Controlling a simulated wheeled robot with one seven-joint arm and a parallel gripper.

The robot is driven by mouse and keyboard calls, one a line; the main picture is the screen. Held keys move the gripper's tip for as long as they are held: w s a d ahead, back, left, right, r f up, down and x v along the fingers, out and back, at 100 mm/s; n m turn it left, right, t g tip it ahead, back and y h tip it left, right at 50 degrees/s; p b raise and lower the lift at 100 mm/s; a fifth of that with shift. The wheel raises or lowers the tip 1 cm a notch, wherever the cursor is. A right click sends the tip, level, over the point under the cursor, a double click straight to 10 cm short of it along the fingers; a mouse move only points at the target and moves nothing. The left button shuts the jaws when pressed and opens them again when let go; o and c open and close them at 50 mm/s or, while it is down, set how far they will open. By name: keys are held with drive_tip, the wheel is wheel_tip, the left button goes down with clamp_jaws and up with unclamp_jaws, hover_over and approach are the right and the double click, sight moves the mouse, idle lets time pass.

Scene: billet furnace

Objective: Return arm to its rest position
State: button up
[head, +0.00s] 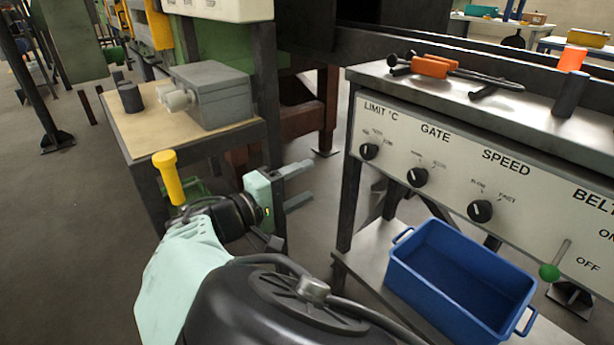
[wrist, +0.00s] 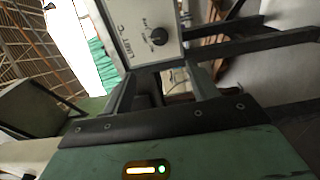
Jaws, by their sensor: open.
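My arm reaches forward from the bottom of the head view, and its pale green and black gripper (head: 306,181) is in the gap between a wooden-topped stand and the control console. The two grey fingers point right and are apart, with nothing between them. In the wrist view my gripper (wrist: 163,84) also shows its fingers spread and empty. The console panel (head: 455,180) is to the right of the fingers, apart from them. Its LIMIT °C knob (wrist: 158,36) shows rotated beyond the fingers in the wrist view.
The stand (head: 132,132) carries a grey box (head: 212,95) close behind my gripper. A yellow handle (head: 168,177) rises left of my wrist. A blue bin (head: 455,282) sits on the console's lower shelf. Orange-handled tongs (head: 434,66) lie on the console top. Open floor is at far left.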

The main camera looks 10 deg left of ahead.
drive_tip(key=s+d+f+m+g+y, duration=0.1)
drive_tip(key=d+f+g+y, duration=0.1)
drive_tip(key=d+g, duration=0.55)
drive_tip(key=s+d+f+m+g+y, duration=0.15)
drive_tip(key=d+g, duration=0.25)
drive_tip(key=d, duration=0.6)
drive_tip(key=s+d+r+g+y, duration=0.1)
drive_tip(key=s+d+r+y, duration=0.15)
drive_tip(key=s, duration=0.45)
drive_tip(key=s+d+r+g+y, duration=0.1)
drive_tip(key=s+d+r+y, duration=0.2)
drive_tip(key=s, duration=0.5)
drive_tip(key=s+d+r+g+y, duration=0.1)
drive_tip(key=s+d+y, duration=0.25)
drive_tip(key=s, duration=0.35)
wheel_tip(320, 180, up, 18)
drive_tip(key=p, duration=1.8)
drive_tip(key=shift+s+d+h, duration=0.25)
drive_tip(key=shift+d+h, duration=0.1)
drive_tip(key=shift+h, duration=0.1)
